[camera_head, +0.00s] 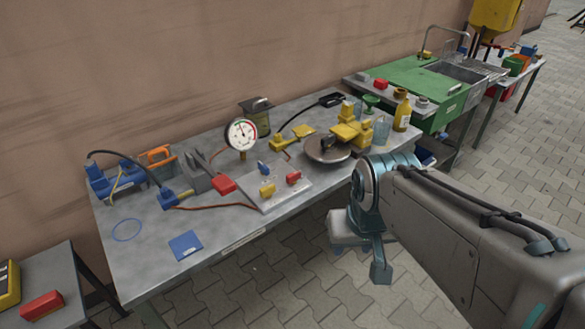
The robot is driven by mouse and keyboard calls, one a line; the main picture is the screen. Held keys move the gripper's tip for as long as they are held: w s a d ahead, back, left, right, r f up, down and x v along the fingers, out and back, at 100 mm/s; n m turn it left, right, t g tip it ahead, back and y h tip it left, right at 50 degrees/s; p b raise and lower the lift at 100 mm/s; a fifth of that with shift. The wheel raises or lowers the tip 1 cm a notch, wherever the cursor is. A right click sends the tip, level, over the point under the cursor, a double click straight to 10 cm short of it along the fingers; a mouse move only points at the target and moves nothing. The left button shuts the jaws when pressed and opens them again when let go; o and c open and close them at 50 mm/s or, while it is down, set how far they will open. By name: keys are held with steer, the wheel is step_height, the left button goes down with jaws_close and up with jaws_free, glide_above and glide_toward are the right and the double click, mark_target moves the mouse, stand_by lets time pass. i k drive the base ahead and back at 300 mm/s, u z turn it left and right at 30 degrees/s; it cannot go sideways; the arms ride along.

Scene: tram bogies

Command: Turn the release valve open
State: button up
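A pale panel (283,203) lies on the grey workbench near its front edge. It carries a yellow knob (267,190), a red knob (293,177) and a blue knob (263,168). I cannot tell which of these is the release valve. A round pressure gauge (241,134) with a white face stands upright behind the panel. My gripper (368,262) hangs in front of the bench, to the right of and apart from the panel. It points downward over the paved floor. One finger shows clearly; the other is not clear, so its opening cannot be read.
The workbench (150,265) has free room at its left front, around a blue plate (186,245). A round metal dish with a yellow device (347,130) stands right of the panel. A brown hose (215,207) runs to the panel. A green sink cabinet (425,88) stands at the back right.

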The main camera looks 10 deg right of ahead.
mark_target(291, 178)
steer(key=z, duration=0.25)
steer(key=i, duration=1)
steer(key=u, duration=0.7)
